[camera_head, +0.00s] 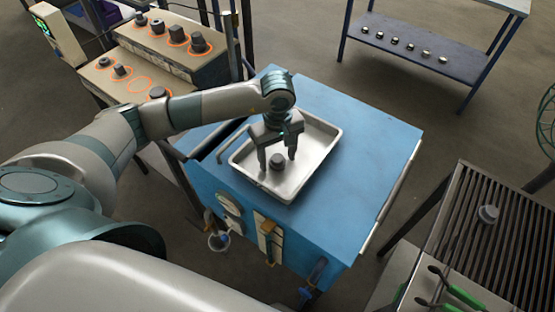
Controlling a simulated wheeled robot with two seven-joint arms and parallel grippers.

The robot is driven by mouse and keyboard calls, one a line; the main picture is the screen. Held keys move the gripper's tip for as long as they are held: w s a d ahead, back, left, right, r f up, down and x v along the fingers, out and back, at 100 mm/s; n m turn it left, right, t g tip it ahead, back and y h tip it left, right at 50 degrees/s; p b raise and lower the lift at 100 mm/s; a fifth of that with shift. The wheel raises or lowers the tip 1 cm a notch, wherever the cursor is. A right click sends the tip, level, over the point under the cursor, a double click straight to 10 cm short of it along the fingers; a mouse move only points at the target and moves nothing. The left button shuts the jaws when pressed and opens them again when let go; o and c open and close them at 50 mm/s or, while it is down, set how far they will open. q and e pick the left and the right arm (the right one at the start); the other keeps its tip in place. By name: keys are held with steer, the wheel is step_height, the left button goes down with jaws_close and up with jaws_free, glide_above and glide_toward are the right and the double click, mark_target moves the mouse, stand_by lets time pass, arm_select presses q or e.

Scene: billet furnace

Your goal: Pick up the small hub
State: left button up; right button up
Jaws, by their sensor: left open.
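A small dark grey hub (277,161) stands in a shallow metal tray (327,134) on top of a blue cabinet (365,150). My left gripper (278,162) points down over the tray. It is open, with one finger on each side of the hub in the picture. I cannot tell whether the fingers touch the hub or how high they are. My right gripper is not in view.
Several dark parts stand on a stepped bench with orange rings (140,86) at the upper left. A shelf (450,60) at the back holds small parts.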

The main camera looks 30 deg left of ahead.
mark_target(278, 158)
arm_select(q)
steer(key=shift+c, duration=0.7)
steer(key=c, duration=1.3)
steer(key=shift+r, duration=0.2)
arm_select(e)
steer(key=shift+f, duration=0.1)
